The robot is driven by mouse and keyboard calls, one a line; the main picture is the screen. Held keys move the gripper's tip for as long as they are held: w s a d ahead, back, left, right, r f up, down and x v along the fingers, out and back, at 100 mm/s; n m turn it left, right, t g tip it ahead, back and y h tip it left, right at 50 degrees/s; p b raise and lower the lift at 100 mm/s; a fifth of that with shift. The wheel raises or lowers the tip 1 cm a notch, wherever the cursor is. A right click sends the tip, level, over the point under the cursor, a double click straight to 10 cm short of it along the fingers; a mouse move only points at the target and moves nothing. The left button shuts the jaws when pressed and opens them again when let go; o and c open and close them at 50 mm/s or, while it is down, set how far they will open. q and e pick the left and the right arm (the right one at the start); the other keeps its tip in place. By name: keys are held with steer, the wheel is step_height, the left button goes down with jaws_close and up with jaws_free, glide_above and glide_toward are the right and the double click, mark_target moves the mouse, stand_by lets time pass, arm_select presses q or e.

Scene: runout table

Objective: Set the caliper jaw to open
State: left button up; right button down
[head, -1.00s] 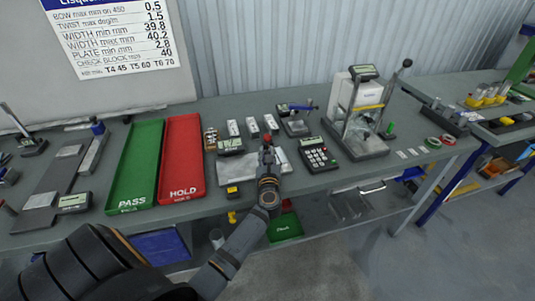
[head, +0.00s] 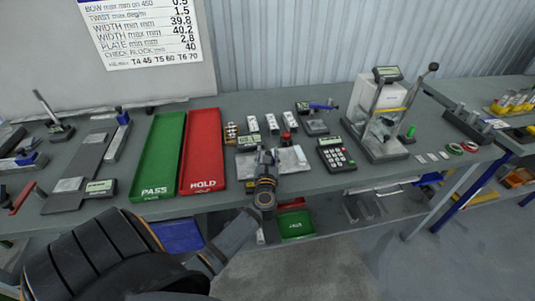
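The device I take to be the caliper has a small greenish display (head: 248,142), and a grey metal plate (head: 290,160) lies just in front of it. A red knob (head: 287,137) stands by its right side. In the head view my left gripper (head: 265,155) is over the plate, right of the display and left of the red knob. It hides part of the plate and perhaps the jaw. I cannot tell whether it touches anything, or how far the jaw is open. My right gripper is not in view.
A green PASS tray (head: 157,165) and a red HOLD tray (head: 203,150) lie left of the plate. A keypad unit (head: 336,155) stands to the right, before a lever press (head: 385,125). Small white blocks (head: 272,122) lie behind. A green bin (head: 296,224) is below the table.

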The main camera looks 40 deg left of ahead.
arm_select(q)
steer(key=shift+d, duration=0.1)
steer(key=shift+s+d+f, duration=0.1)
steer(key=shift+s+d, duration=0.15)
steer(key=shift+s, duration=0.05)
steer(key=v, duration=1.1)
steer(key=shift+s, duration=0.15)
